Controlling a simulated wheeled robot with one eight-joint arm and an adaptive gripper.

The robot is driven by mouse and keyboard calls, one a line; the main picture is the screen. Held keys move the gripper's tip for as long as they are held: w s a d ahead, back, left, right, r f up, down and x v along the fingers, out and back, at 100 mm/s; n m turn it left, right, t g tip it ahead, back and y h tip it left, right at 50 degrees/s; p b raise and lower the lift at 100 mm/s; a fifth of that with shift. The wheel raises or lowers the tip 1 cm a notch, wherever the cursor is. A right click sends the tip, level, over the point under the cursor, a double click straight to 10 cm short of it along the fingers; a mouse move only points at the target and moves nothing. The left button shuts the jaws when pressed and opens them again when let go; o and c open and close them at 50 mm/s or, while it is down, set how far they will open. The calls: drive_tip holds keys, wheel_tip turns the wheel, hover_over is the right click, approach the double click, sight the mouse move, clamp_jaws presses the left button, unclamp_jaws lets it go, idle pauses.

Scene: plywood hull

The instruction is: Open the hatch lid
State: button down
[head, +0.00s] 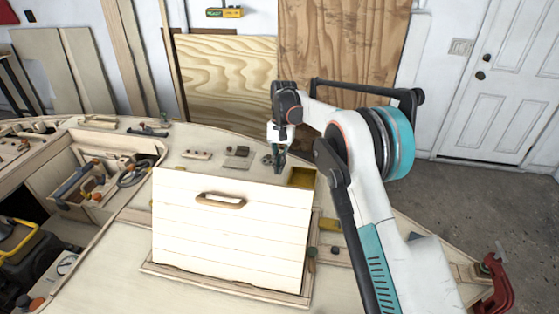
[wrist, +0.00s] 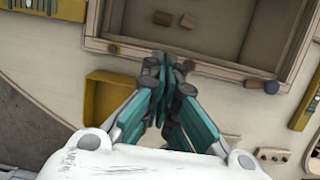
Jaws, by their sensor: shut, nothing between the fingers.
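The hatch lid (head: 225,235) is a pale planked panel with a wooden handle (head: 220,200) near its upper edge. It stands raised, tilted up from the near side of its wooden frame (head: 215,287), and hides most of the opening in the head view. My gripper (head: 279,170) is shut and empty beyond the lid's upper edge, apart from the handle. Its closed fingers also show in the wrist view (wrist: 168,68), over the opening's rim.
A yellow tray (head: 303,177) lies on the deck just behind the lid's right corner. Small fittings (head: 238,152) lie on the far deck. An open tool compartment (head: 100,175) is at left. A red clamp (head: 494,285) grips the right edge.

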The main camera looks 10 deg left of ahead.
drive_tip(key=b+x, duration=0.1)
drive_tip(key=x, duration=0.5)
drive_tip(key=s+r, duration=0.1)
drive_tip(key=r, duration=0.1)
drive_tip(key=s+r, duration=0.1)
drive_tip(key=shift+s+r, duration=0.1)
drive_tip(key=shift+r, duration=0.3)
drive_tip(key=shift+a+r, duration=0.1)
drive_tip(key=shift+r, duration=0.05)
